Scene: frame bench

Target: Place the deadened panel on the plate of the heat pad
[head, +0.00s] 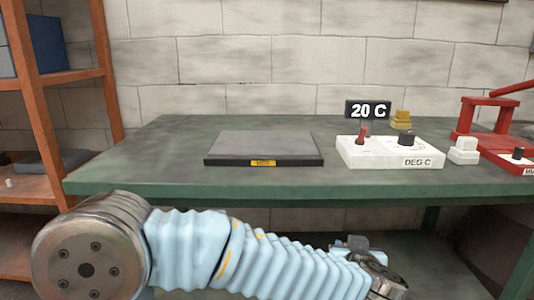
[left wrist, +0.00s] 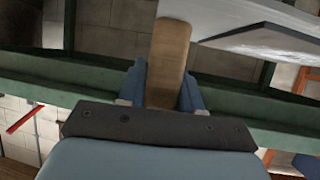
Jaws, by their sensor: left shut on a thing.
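The heat pad's plate (head: 264,145) is a flat grey slab with a dark front edge and a yellow label, lying bare on the bench. My left gripper (left wrist: 163,85) is shut on a brown wooden grip (left wrist: 170,62). The grip runs up to a pale sheet with a dark grey layer (left wrist: 275,42), which looks like the deadened panel; its far part is cut off by the frame. In the head view my left arm crosses in front of the bench below its top, with the gripper end at the lower right. The panel cannot be made out there. My right gripper is out of view.
A white control box (head: 390,152) marked DEG C stands right of the plate, with a display (head: 367,110) reading 20 C. A red-framed device (head: 485,125) is farther right. The green bench top (head: 150,150) is clear left of the plate. An orange shelf (head: 45,90) stands at left.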

